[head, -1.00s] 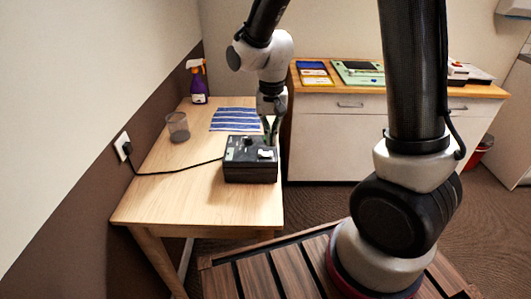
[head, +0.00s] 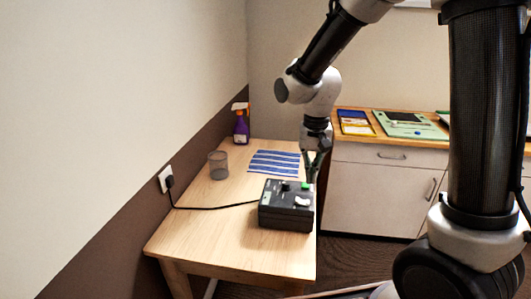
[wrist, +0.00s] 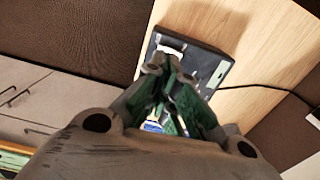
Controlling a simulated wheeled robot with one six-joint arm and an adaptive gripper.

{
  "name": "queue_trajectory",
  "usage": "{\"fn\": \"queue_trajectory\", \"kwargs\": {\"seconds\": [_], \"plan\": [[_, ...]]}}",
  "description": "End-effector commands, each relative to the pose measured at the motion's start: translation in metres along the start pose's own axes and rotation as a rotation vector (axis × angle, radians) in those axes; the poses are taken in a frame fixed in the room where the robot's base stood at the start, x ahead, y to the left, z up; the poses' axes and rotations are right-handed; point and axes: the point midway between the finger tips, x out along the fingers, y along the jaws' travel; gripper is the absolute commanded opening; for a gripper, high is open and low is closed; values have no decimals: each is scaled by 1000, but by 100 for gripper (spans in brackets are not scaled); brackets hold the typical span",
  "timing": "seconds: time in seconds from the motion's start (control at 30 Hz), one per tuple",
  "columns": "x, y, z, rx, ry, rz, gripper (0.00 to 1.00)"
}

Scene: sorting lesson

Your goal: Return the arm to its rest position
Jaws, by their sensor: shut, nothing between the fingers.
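My gripper (head: 314,165) hangs fingers-down from my arm, just behind and above the right rear of a black control box (head: 285,212) on the wooden table. The fingers are shut with nothing between them. In the wrist view my gripper (wrist: 162,67) shows green finger pads, with the tips close together in front of the control box (wrist: 216,76). The box has a white part on top and a small green spot near the fingers. Part of its top is hidden by the fingers in the wrist view.
A black cable runs from the box to a wall socket (head: 166,179). A cabinet (head: 375,185) with trays stands at the back right.

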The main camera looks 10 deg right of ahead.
Motion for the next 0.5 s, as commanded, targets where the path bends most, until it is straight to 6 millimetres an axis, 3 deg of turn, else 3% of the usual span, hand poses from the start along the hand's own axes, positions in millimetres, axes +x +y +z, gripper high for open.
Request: {"fn": "queue_trajectory", "kwargs": {"seconds": [0.07,0.17,0.3,0.5], "plan": [[0,3,4,-68,-14,10,0],[4,20,26,-218,-73,44,0],[-27,55,52,-364,-67,31,0],[-72,107,84,-444,15,-6,0]]}}
